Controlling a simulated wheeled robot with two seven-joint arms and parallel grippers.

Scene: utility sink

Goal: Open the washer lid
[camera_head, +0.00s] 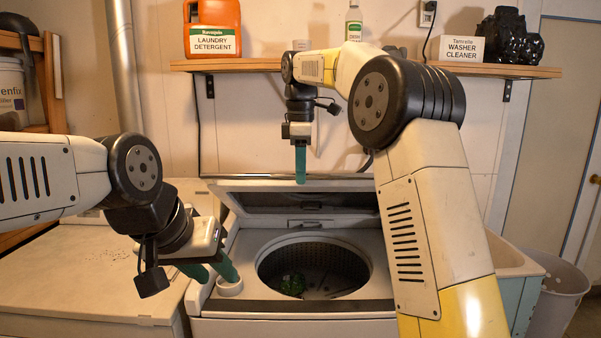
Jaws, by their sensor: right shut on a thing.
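The washer (345,306) stands in the middle, with its round drum opening showing and something green inside. Its lid (255,197) is raised and tilted at the back of the opening, with its underside facing me. My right gripper (300,178) reaches down from above, and its teal fingers are shut on the lid's upper edge. The fingers line up in this view, so the gap between them is hidden. My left gripper (213,270) is over the washer's front left corner, its two teal fingers apart and nothing visible between them.
A white cup-like ring (230,287) sits beside my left fingers. A shelf (500,70) above holds laundry detergent (213,28), a bottle (353,22) and a washer cleaner box (461,49). A white chest (80,275) is at left; a sink (512,260) and bin (560,300) are at right.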

